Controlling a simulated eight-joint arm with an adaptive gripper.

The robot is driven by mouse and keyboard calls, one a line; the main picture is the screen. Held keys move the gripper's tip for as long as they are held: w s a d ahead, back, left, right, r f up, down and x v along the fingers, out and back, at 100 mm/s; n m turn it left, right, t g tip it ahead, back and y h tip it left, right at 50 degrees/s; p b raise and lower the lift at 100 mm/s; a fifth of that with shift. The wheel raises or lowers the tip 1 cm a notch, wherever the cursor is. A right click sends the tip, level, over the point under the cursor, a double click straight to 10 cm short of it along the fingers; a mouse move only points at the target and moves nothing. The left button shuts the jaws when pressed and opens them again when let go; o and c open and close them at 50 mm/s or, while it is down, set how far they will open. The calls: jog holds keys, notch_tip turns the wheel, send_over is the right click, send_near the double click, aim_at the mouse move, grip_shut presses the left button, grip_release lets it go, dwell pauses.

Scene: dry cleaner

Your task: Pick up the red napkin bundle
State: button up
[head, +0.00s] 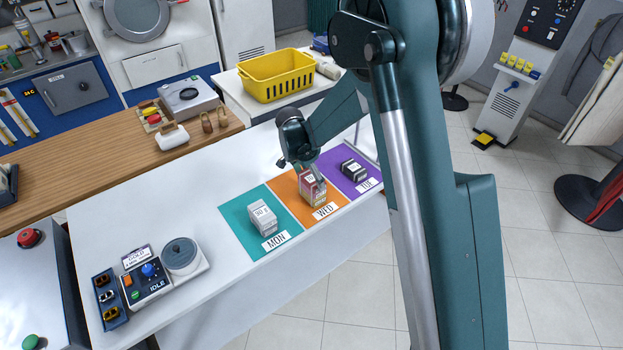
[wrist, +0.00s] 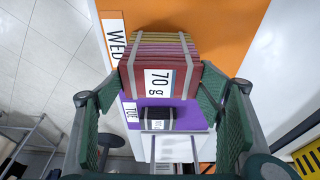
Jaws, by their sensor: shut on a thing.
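The red napkin bundle (head: 312,189) is at the orange WED mat (head: 285,186) in the head view. In the wrist view the bundle (wrist: 150,78) shows red and yellowish folded layers, pale straps and a "70 g" tag. My gripper (head: 313,172) comes down from above and is shut on the bundle. In the wrist view the green finger pads of my gripper (wrist: 162,84) flank its left and right sides. I cannot tell whether its underside touches the mat.
A grey-white bundle (head: 262,217) stands on the teal MON mat (head: 235,219). A dark bundle (head: 354,171) lies on the purple TUE mat (head: 333,162). A control box (head: 148,284) and round scale (head: 181,257) stand at the left. A yellow basket (head: 276,78) is behind.

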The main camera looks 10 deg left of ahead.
aim_at(311, 178)
notch_tip(311, 178, up, 10)
dwell(0.7)
dwell(0.5)
